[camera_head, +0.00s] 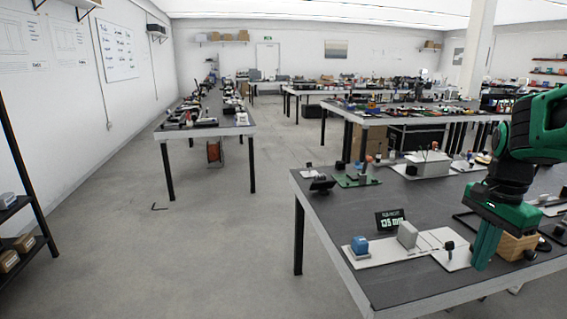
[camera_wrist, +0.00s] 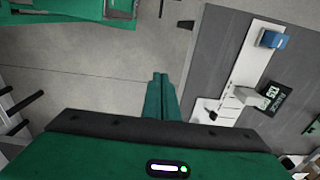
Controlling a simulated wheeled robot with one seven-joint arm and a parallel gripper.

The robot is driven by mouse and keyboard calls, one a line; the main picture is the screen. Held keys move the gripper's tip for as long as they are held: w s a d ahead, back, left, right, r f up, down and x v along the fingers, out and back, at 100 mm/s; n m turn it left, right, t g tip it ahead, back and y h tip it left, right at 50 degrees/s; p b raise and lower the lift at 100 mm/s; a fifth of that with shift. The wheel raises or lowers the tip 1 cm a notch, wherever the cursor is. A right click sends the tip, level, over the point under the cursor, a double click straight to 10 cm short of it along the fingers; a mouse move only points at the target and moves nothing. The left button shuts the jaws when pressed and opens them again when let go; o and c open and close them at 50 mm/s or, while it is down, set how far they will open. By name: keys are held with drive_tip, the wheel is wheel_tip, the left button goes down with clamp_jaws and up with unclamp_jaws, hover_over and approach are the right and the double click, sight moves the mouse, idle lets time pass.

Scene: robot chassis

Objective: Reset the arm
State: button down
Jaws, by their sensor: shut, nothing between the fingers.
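My green and black gripper (camera_head: 484,262) is at the right of the head view, pointing down over the near table (camera_head: 400,290). Its fingers are together and nothing shows between them. In the wrist view the closed fingers of my gripper (camera_wrist: 160,76) show against the grey floor, beside the table's edge. My arm's upper links are cut off by the right edge of the head view.
The near table holds a white plate with a blue block (camera_head: 360,245), a grey block (camera_head: 407,234), a small display (camera_head: 390,220) and a wooden box (camera_head: 517,246) close to my gripper. A shelf rack (camera_head: 22,200) stands at far left.

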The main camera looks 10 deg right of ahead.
drive_tip(key=s+a+f+n, duration=0.2)
drive_tip(key=s+a+n, duration=0.1)
drive_tip(key=s+n, duration=0.2)
drive_tip(key=s+a+f+n, duration=0.2)
drive_tip(key=s+a+n, duration=0.2)
drive_tip(key=s, duration=0.3)
drive_tip(key=shift+s+f+n+y, duration=0.3)
drive_tip(key=shift+f+n, duration=0.1)
drive_tip(key=shift+n, duration=0.4)
drive_tip(key=shift+a, duration=0.1)
drive_tip(key=shift+w+f, duration=0.25)
drive_tip(key=shift+w, duration=0.4)
